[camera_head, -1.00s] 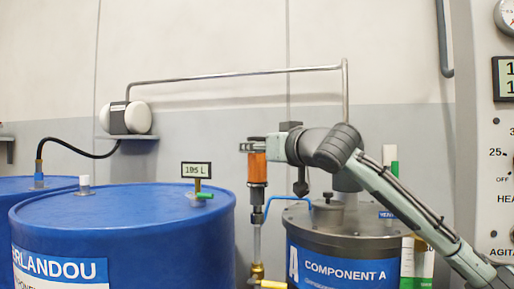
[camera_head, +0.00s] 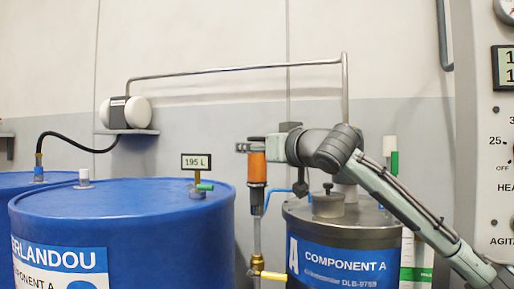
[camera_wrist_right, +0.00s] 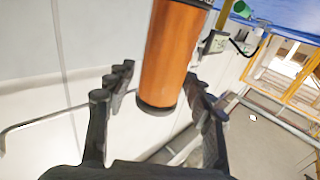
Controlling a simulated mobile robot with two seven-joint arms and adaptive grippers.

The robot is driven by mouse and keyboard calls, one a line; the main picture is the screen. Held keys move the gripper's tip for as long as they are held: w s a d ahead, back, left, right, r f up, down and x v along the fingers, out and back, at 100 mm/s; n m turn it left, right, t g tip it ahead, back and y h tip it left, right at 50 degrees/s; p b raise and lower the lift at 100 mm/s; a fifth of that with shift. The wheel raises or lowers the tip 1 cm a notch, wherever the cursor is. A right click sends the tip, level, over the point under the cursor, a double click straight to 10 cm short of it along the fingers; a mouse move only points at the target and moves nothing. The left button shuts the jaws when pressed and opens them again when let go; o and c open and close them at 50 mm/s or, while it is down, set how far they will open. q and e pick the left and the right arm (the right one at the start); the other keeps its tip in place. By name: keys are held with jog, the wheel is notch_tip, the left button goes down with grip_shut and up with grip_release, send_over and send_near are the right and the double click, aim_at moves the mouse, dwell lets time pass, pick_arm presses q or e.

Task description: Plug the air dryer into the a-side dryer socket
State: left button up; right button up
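The air dryer (camera_head: 257,170), an orange cylinder with a dark lower part, stands upright left of the Component A tank (camera_head: 345,236). A thin pale pipe runs below it to a brass fitting (camera_head: 257,262). I cannot tell which part is the a-side socket, or whether the dryer is seated. My right gripper (camera_head: 250,147) is at the dryer's upper end. In the right wrist view the dryer (camera_wrist_right: 168,62) stands between the two fingers (camera_wrist_right: 160,80), with a visible gap on the left side. The right finger lies close to it. My left gripper is out of view.
A blue drum (camera_head: 125,215) with a 195 L display (camera_head: 196,161) stands at left. A blue hose (camera_head: 280,191) runs beside the dryer towards the tank. A yellow handle (camera_head: 272,275) sticks out below. A control panel (camera_head: 490,150) stands at far right.

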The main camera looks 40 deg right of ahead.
jog(key=shift+o, duration=0.5)
jog(key=s, duration=1.2)
jog(key=shift+a, duration=0.45)
